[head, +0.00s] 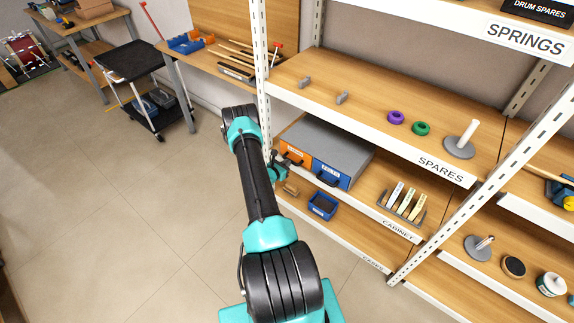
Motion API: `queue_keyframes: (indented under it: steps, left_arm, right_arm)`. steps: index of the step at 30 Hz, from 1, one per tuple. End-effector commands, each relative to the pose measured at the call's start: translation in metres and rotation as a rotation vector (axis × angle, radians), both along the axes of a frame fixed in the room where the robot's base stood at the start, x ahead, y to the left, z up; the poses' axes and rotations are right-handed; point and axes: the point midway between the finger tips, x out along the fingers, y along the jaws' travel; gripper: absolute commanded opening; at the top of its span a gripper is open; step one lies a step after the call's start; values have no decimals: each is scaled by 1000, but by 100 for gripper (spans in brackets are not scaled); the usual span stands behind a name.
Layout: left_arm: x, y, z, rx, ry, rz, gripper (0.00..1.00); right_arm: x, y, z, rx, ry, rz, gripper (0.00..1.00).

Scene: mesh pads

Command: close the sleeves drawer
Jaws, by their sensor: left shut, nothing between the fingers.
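A grey-topped cabinet (335,146) sits on the middle shelf, with an orange drawer front (296,156) at left and a blue drawer front (331,174) at right. Each has a small label too small to read, so I cannot tell which drawer is the sleeves one. A dark handle shows on the blue front. My left gripper (284,170) is shut and empty, close to the orange front beside the white upright. I cannot tell whether it touches the front, or how far either drawer stands out. My right gripper is not in view.
A white perforated upright (262,75) stands just left of the cabinet. The shelf above holds a purple ring (396,117) and green ring (420,128).

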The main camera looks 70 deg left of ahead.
Motion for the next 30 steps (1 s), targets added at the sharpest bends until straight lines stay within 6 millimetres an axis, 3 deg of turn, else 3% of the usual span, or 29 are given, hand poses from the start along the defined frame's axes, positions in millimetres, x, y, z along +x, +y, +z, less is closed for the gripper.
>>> queue_keyframes:
  steps: [1, 7, 14, 24, 30]
  left_arm:
    - [4, 6, 2, 9, 0, 7, 0]
    - [0, 0, 4, 9, 1, 2, 0]
    - [-19, -24, 11, 3, 0, -13, 0]
    - [-73, -61, 24, 2, 0, -14, 0]
    - [-94, -76, 29, 1, 0, -16, 0]
  right_arm:
    - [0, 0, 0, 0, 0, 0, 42]
    - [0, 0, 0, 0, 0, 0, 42]
    - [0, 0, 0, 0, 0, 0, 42]
    - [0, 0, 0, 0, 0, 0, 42]
    - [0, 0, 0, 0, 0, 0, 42]
